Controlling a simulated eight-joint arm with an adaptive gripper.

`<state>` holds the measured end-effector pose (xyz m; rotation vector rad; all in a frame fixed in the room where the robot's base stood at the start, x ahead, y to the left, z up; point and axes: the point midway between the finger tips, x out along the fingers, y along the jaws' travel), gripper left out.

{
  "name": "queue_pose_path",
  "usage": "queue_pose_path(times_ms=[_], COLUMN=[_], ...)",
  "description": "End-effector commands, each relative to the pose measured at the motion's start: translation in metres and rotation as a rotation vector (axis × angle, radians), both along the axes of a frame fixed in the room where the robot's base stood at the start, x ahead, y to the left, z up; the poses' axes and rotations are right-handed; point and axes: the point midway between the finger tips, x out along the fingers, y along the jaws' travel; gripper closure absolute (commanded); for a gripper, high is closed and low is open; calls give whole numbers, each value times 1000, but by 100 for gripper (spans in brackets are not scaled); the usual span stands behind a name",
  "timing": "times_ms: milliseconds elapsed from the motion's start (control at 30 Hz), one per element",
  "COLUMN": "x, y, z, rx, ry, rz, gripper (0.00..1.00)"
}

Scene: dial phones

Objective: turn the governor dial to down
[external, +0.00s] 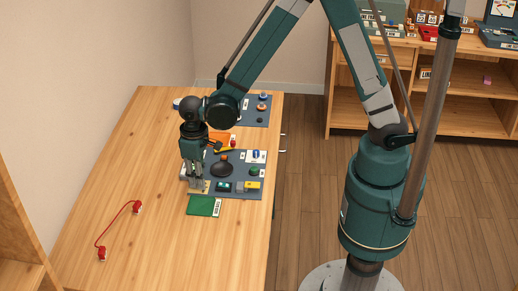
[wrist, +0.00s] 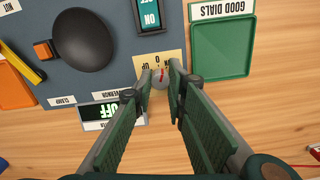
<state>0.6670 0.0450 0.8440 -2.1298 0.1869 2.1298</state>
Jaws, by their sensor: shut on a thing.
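The governor dial (wrist: 160,80) is a small grey knob with a red pointer line, on a tan plate (wrist: 146,61) with printed marks. In the wrist view it sits between my fingertips. My gripper (wrist: 161,68) is shut on it, one finger on each side. The red line points roughly toward the printed plate; its exact setting is hard to read. A governor label (wrist: 106,91) appears upside down beside it. In the external view my gripper (external: 197,184) reaches down to the near left corner of the panel, and its fingers hide the dial.
The dark panel (external: 246,190) also carries a black dome (wrist: 80,40), a teal ON switch (wrist: 149,14) and a display reading OFF (wrist: 113,112). A green tray (wrist: 222,48) labelled good dials lies close by. A red cable (external: 116,220) lies on the open table.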

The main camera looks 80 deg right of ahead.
Motion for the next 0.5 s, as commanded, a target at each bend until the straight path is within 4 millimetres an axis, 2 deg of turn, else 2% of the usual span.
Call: queue_pose_path(times_ms=[300, 500], x=[0, 0], y=[1, 1], z=[-1, 0], rx=[1, 1], ry=[0, 0], rz=[-247, -342], gripper=[97, 97])
